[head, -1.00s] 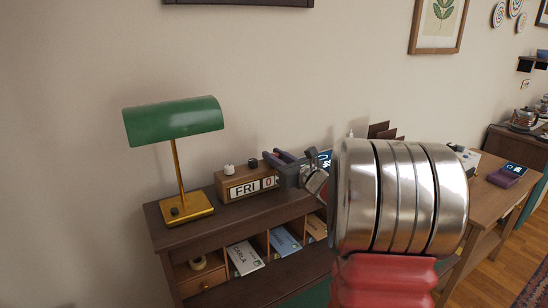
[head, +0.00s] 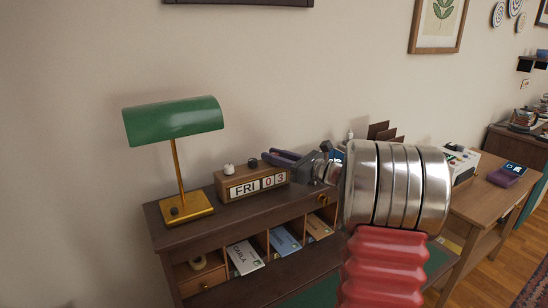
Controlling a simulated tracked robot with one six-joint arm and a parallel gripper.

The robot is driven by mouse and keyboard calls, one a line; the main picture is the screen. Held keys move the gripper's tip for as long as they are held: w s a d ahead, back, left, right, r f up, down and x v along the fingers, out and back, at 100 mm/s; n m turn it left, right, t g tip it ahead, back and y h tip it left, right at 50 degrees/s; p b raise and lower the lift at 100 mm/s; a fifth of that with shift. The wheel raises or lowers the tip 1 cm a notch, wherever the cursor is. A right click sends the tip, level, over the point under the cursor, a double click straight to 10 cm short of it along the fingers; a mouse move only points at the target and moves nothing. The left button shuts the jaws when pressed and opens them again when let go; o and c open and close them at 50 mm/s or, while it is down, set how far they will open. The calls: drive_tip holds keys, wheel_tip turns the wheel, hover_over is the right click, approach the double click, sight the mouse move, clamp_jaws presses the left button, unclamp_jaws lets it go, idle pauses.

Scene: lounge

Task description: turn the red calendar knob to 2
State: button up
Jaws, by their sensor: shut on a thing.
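The wooden desk calendar (head: 232,197) stands on top of the desk and reads FRI 03. A white knob (head: 229,169) and a dark knob (head: 253,162) show on its top. The red knob is not visible; my gripper hides the right part of the calendar's top. My gripper (head: 271,158) has its dark fingers at that right end, just right of the dark knob. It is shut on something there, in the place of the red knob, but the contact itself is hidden.
A green lamp (head: 173,121) with a brass base stands left of the calendar. Below are pigeonholes with envelopes (head: 244,257) and a small drawer (head: 203,280). Brown upright pieces (head: 380,132) stand behind my wrist. The wall is close behind the desk.

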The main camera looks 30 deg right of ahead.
drive_tip(key=n+g+y, duration=0.2)
drive_tip(key=y, duration=0.1)
drive_tip(key=n+g+y, duration=0.1)
drive_tip(key=n+y, duration=0.1)
drive_tip(key=y, duration=0.1)
drive_tip(key=shift+n+g, duration=0.4)
drive_tip(key=shift+n+g+y, duration=1.5)
drive_tip(key=shift+g+y, duration=0.2)
drive_tip(key=shift+g, duration=0.4)
drive_tip(key=shift+r, duration=0.1)
drive_tip(key=o, duration=1.1)
drive_tip(key=shift+c, duration=0.2)
drive_tip(key=shift+d+n+y, duration=0.15)
drive_tip(key=shift+n+y, duration=0.15)
